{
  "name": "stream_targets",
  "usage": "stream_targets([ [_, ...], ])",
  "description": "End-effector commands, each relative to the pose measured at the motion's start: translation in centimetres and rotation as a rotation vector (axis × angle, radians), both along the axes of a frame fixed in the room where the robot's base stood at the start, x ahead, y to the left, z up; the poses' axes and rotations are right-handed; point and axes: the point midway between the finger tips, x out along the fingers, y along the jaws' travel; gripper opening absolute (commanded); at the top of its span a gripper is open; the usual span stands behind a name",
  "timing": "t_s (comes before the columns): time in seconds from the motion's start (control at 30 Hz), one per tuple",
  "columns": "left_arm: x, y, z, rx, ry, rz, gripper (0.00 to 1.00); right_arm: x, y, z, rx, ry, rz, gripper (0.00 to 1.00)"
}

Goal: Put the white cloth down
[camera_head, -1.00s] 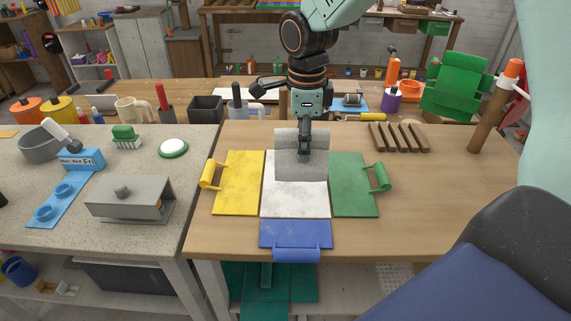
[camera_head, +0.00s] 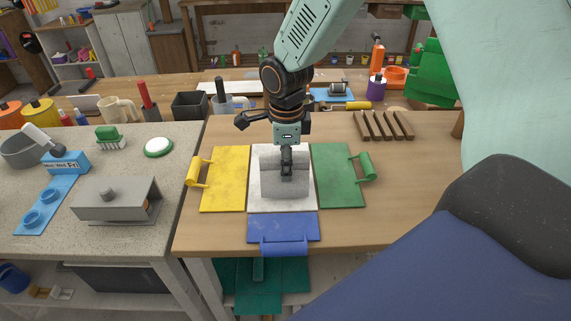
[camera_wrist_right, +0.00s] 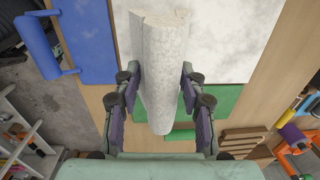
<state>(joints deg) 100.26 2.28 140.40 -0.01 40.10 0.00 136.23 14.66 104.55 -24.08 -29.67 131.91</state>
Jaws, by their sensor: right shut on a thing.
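The white cloth (camera_head: 271,184) looks pale grey in the head view and hangs over the white middle panel (camera_head: 257,206) of a folding board. My right gripper (camera_head: 287,174) is shut on it from above. In the right wrist view the cloth (camera_wrist_right: 163,75) is a thick, pinched fold between the two fingers (camera_wrist_right: 156,108). Whether its lower edge touches the panel I cannot tell. The board has a yellow flap (camera_head: 224,180) at left, a green flap (camera_head: 338,177) at right and a blue flap (camera_head: 283,227) at the front. My left gripper is not in view.
The wooden table (camera_head: 400,220) is clear right of the board. A slatted wooden rack (camera_head: 383,126) stands behind that area.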

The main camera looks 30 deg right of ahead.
Motion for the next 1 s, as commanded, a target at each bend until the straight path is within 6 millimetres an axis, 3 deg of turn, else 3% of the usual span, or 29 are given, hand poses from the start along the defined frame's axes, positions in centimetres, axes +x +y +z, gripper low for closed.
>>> stream_targets([
  [0.1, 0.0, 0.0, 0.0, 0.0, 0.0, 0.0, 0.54, 0.1, 0.0, -1.1, -0.001, 0.0, 0.001, 0.05],
  [0.27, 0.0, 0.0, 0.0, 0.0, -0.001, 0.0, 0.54, 0.3, 0.0, -1.0, -0.001, 0.0, 0.001, 0.05],
  [0.3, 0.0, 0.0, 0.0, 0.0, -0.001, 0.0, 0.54, 0.2, 0.0, -1.0, -0.001, 0.0, 0.001, 0.44],
  [0.53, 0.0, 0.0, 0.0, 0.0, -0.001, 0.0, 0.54, 0.2, 0.0, -1.0, -0.001, 0.001, 0.001, 0.64],
  [0.83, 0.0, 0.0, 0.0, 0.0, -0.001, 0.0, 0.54, 0.2, 0.0, -0.9, -0.001, 0.0, 0.001, 0.64],
  [1.0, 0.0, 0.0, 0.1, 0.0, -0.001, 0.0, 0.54, 0.3, 0.0, 0.8, 0.0, -0.004, 0.001, 0.64],
])
